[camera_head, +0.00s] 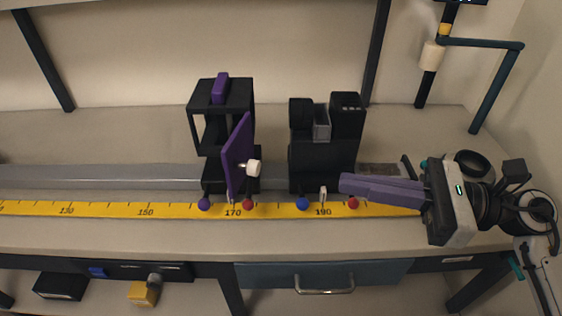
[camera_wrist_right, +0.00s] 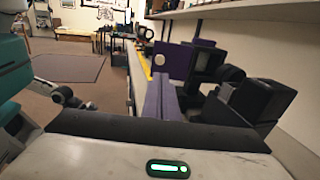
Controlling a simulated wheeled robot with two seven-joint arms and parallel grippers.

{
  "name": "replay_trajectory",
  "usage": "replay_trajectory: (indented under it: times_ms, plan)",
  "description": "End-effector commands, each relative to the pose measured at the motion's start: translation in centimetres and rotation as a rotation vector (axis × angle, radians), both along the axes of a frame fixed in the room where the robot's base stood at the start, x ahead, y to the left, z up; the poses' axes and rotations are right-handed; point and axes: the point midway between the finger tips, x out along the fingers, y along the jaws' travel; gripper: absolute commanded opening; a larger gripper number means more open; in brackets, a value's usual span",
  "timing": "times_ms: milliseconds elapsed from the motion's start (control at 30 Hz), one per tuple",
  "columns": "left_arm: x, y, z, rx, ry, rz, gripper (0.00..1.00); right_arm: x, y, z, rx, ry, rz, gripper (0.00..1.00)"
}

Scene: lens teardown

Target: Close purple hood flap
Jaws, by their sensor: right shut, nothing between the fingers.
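The purple hood flap (camera_head: 236,153) stands swung open at the front of a black hood frame (camera_head: 241,95) on the bench. It has a white knob (camera_head: 253,167) on its right face. In the right wrist view the flap (camera_wrist_right: 173,61) shows ahead, beyond the fingers. My right gripper (camera_head: 343,184) is shut and empty, its purple fingers pointing left toward the flap with a clear gap between. The fingers (camera_wrist_right: 160,98) also show in the wrist view. My left gripper is not in view.
A black two-tower device (camera_head: 322,155) stands between the hood and my right arm, behind the fingers. A yellow measuring tape (camera_head: 110,209) runs along the bench front, with several coloured balls by it. A drawer with a handle (camera_head: 323,276) is below. Bench left of the hood is clear.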

Motion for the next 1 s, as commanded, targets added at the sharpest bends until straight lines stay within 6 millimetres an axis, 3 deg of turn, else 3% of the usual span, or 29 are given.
replay_trajectory:
  times_ms: [300,500,700,1000]
  plan:
    - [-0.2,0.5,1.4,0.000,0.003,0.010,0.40,1.7,6.7,0.5,0.010,0.003,0.001,0.00]
    - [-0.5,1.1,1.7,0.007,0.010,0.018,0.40,2.6,10.0,0.4,0.009,0.004,0.001,0.00]
    - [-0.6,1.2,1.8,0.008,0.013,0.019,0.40,3.1,11.6,0.2,0.006,0.005,-0.001,0.00]
    - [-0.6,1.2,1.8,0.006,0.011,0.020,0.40,3.1,11.8,0.0,0.005,0.005,0.000,0.00]
